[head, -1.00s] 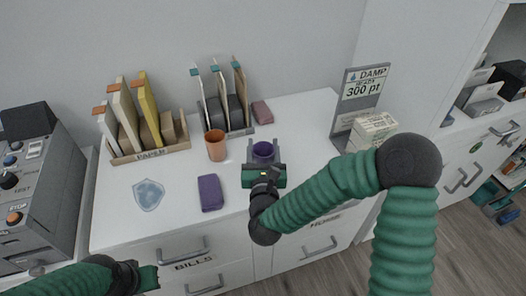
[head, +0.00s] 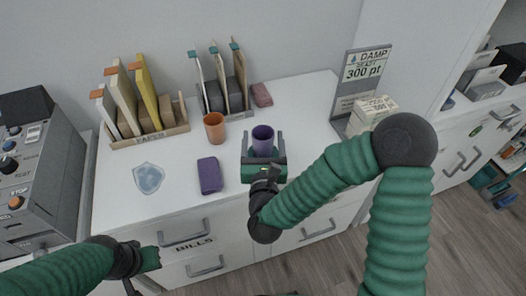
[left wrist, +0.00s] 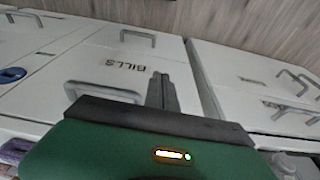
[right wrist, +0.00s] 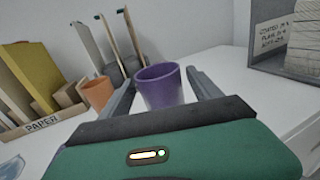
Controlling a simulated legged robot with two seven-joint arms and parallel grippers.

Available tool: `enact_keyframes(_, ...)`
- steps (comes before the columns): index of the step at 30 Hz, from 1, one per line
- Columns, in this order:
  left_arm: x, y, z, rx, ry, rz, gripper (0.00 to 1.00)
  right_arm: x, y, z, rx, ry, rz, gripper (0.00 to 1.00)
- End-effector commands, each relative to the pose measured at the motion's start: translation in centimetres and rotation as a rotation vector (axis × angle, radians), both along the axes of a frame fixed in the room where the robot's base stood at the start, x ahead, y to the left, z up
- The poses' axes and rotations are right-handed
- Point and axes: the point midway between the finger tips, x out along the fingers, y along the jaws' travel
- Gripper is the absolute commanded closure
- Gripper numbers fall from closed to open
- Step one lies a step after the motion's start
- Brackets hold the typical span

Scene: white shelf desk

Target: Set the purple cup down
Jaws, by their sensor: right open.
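The purple cup (head: 262,138) stands upright on the white desk top, near its front edge. My right gripper (head: 264,146) is open, with one finger on each side of the cup. In the right wrist view the cup (right wrist: 160,85) sits between the spread fingers (right wrist: 158,88), with a gap visible on the right; contact on the left is hard to tell. The cup's base is hidden by my gripper in the head view. My left gripper (head: 150,258) is low in front of the drawers, away from the cup. Its fingers in the left wrist view (left wrist: 162,92) appear close together with nothing between.
An orange cup (head: 214,127) stands just left of the purple cup. A purple block (head: 210,175) lies nearer the front. File racks (head: 150,138) line the back, and a sign (head: 358,85) with boxes stands right. Desk top right of the cup is clear.

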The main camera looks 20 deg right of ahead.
Motion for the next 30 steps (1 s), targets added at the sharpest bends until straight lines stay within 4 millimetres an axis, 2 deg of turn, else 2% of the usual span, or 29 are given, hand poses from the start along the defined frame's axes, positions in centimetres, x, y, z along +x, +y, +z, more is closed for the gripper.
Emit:
enact_keyframes(2,0.0,0.0,0.5,0.000,0.000,0.000,1.00,-2.3,0.9,0.1,0.000,0.006,0.007,0.27)
enact_keyframes(4,0.0,0.0,3.3,0.000,0.001,0.000,1.00,-3.3,1.2,1.2,0.004,0.010,0.003,0.27)
enact_keyframes(8,0.1,0.0,6.7,0.000,-0.001,0.000,1.00,-5.3,1.8,1.3,0.000,0.009,0.006,0.27)
enact_keyframes(12,0.0,0.0,7.2,0.000,0.000,0.000,1.00,-6.5,2.5,0.0,-0.004,0.021,0.014,0.27)
enact_keyframes(18,0.0,0.0,8.4,0.000,0.000,0.000,1.00,-7.7,2.5,0.0,-0.004,0.011,0.006,0.27)
enact_keyframes(30,0.0,0.0,8.5,0.000,0.000,0.000,1.00,-8.0,2.4,0.0,-0.001,0.001,-0.002,0.27)
